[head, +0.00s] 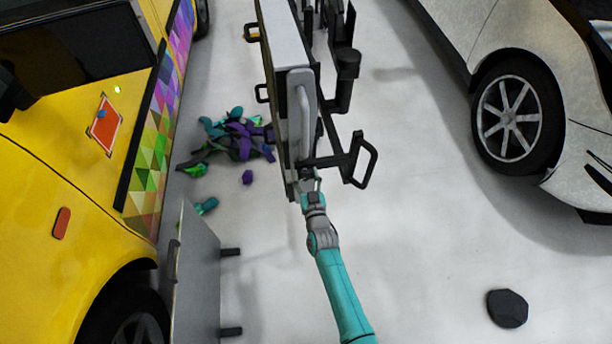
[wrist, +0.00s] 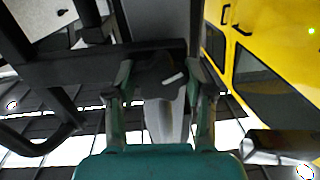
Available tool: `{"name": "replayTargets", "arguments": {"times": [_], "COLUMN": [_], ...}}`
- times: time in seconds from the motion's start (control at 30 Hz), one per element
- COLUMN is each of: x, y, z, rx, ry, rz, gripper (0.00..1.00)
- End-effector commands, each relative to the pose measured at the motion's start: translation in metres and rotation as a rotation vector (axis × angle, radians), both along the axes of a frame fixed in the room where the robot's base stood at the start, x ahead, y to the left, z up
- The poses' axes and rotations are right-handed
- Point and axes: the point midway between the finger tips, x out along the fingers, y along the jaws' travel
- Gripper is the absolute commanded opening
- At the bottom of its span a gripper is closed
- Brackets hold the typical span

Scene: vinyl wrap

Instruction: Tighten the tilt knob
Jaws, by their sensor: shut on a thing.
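The tilt knob (wrist: 152,70) is a dark, rounded piece with a short white mark, in the upper middle of the wrist view. My gripper (wrist: 161,84) has one finger on each side of it and is shut on it. In the head view my gripper (head: 312,184) is at the lower front end of a tall grey-and-black stand (head: 290,50). The knob cannot be made out there, as the gripper and stand cover it.
A black loop handle (head: 364,166) juts out right of my gripper. A yellow vehicle (head: 60,170) stands left, a white car (head: 460,25) right. Coloured scraps (head: 238,138) and a grey panel (head: 198,275) are at left. Floor at right is mostly clear, with a dark lump (head: 507,308).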

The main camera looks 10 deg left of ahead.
Motion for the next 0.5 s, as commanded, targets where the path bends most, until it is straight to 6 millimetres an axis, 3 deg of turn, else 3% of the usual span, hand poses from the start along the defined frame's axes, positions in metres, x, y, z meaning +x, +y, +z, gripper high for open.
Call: {"name": "replayTargets", "arguments": {"times": [0.5], "x": [0.0004], "y": [-0.0007], "z": [0.0000], "rx": [0.376], "ry": [0.138], "rz": [0.000], "gripper": [0.18]}}
